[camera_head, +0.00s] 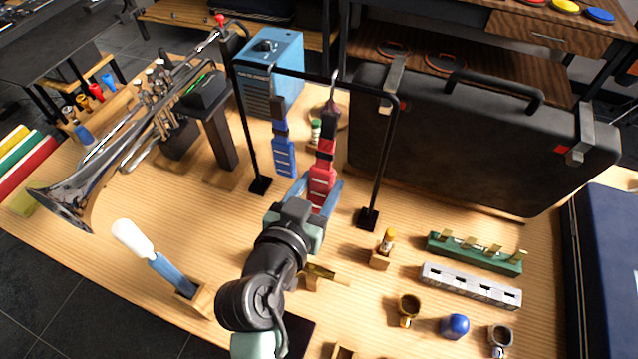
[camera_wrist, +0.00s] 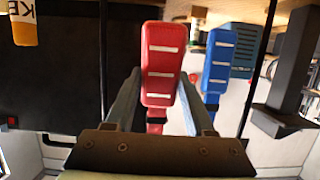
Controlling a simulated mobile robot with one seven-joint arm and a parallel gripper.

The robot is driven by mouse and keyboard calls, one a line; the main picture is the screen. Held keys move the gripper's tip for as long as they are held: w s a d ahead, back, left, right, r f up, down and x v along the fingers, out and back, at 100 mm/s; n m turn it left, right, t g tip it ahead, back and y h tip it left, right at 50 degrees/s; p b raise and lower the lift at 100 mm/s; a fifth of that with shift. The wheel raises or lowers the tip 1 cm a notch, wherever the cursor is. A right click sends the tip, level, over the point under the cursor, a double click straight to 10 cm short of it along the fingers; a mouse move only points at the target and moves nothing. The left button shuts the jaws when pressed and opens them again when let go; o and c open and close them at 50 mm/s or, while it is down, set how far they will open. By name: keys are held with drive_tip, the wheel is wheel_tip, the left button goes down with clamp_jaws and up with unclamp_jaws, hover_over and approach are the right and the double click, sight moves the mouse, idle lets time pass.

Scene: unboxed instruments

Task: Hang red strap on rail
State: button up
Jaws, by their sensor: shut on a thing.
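The red strap (camera_head: 321,182) is upright between the fingers of my gripper (camera_head: 314,192), which is shut on it. Its dark upper part ends in a metal hook (camera_head: 335,76) that overlaps the black rail (camera_head: 307,76) in the head view; I cannot tell whether the hook is over the bar or in front of it. In the wrist view the red strap (camera_wrist: 163,65) stands between the two fingers (camera_wrist: 160,108), its hook hidden. A blue strap (camera_head: 283,157) hangs left of it under the rail, and also shows in the wrist view (camera_wrist: 218,62).
A black instrument case (camera_head: 470,130) stands close behind and right of the rail's right post (camera_head: 383,165). A blue box (camera_head: 280,65) is behind the left end. A trumpet (camera_head: 140,120) on a stand is at left. Small holders and mouthpiece parts stand at front right.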

drive_tip(key=o, duration=1.3)
drive_tip(key=shift+o, duration=0.2)
drive_tip(key=v, duration=0.7)
drive_tip(key=w+r+t+y, duration=0.1)
drive_tip(key=w+r+t, duration=0.2)
drive_tip(key=r, duration=0.9)
drive_tip(key=w+r+t+y, duration=0.2)
drive_tip(key=w+r+t, duration=0.1)
drive_tip(key=r, duration=0.9)
drive_tip(key=s+d+r+n+t+p, duration=0.1)
drive_tip(key=s+r+t+p, duration=0.1)
drive_tip(key=r, duration=1)
drive_tip(key=s+d+r+n+t+y+p, duration=0.1)
drive_tip(key=s+r+t+p, duration=0.2)
drive_tip(key=r+p, duration=0.3)
drive_tip(key=s+d+r+n+t+p, duration=0.1)
drive_tip(key=s+r+p, duration=0.3)
drive_tip(key=r, duration=1.3)
drive_tip(key=shift+d+r+n+t+y, duration=0.3)
drive_tip(key=shift+d+r+t, duration=0.1)
drive_tip(key=shift+t, duration=0.4)
